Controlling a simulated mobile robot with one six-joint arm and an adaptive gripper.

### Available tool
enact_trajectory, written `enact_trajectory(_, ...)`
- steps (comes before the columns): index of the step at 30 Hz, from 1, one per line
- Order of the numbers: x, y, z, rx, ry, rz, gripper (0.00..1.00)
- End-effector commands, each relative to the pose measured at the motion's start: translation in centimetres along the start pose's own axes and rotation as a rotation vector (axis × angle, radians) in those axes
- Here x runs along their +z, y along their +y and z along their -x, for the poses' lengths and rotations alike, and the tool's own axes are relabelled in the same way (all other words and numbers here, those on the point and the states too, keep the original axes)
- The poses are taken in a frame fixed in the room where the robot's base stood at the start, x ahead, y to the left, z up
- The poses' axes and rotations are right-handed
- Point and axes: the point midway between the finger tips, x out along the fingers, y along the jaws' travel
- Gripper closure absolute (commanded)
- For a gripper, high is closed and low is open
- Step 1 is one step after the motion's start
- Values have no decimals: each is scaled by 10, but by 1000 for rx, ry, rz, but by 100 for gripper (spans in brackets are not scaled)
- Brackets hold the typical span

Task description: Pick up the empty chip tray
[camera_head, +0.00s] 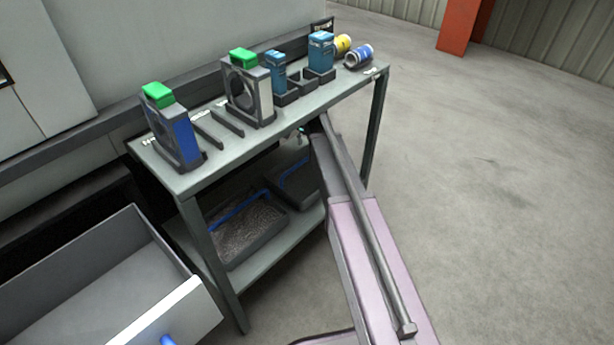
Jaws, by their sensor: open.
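Two dark trays with blue edging sit side by side on the lower shelf of the grey bench. The left tray (272,229) holds a grey, speckled mass that looks like metal chips. The right tray (306,196) looks dark and plain inside, with no chips that I can make out. Its right side is hidden behind a long pink and dark grey body with a rod.
The bench top (222,150) carries green-topped units (172,128) (250,90), blue boxes (320,52), and yellow (343,44) and blue (359,56) cylinders. An open, empty drawer (100,285) juts out at lower left. Floor at right is clear.

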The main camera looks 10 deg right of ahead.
Motion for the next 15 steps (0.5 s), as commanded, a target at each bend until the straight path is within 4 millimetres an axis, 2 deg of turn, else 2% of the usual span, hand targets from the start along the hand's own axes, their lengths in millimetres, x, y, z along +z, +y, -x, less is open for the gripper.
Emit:
enact_trajectory(6, -1, 1, -15, 0, 0, -1, 40)
enact_trajectory(15, -1, 1, -18, 0, 0, -2, 40)
